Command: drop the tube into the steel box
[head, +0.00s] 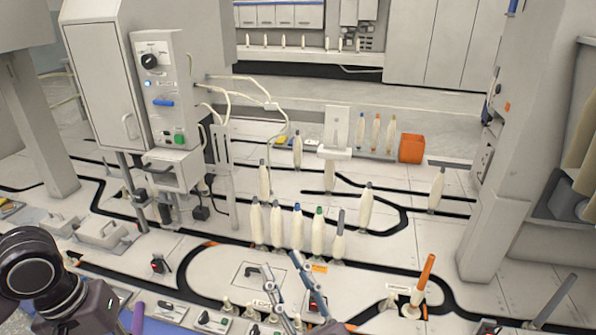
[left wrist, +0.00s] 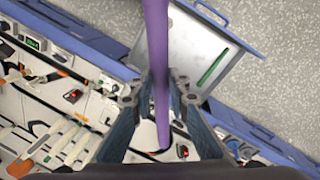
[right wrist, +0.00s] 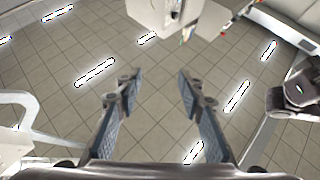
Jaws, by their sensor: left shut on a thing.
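A long purple tube (left wrist: 161,50) runs upright through the left wrist view. My left gripper (left wrist: 160,92) is shut on it, with a finger on each side. The tube also shows at the bottom left of the head view (head: 138,318), beside my left wrist. The steel box (left wrist: 190,45) is an open grey tray at the upper part of the left wrist view. A green tube (left wrist: 212,68) lies in it. The purple tube overlaps the box's left part in this view; its height above the box is unclear. My right gripper (right wrist: 158,77) is open and empty.
In the head view, several pale bobbins (head: 297,228) stand mid-table. An orange-topped bobbin (head: 424,280) stands at the right front. A control cabinet (head: 160,90) is at the left. Blue edging (left wrist: 255,135) runs near the box, with speckled floor beyond.

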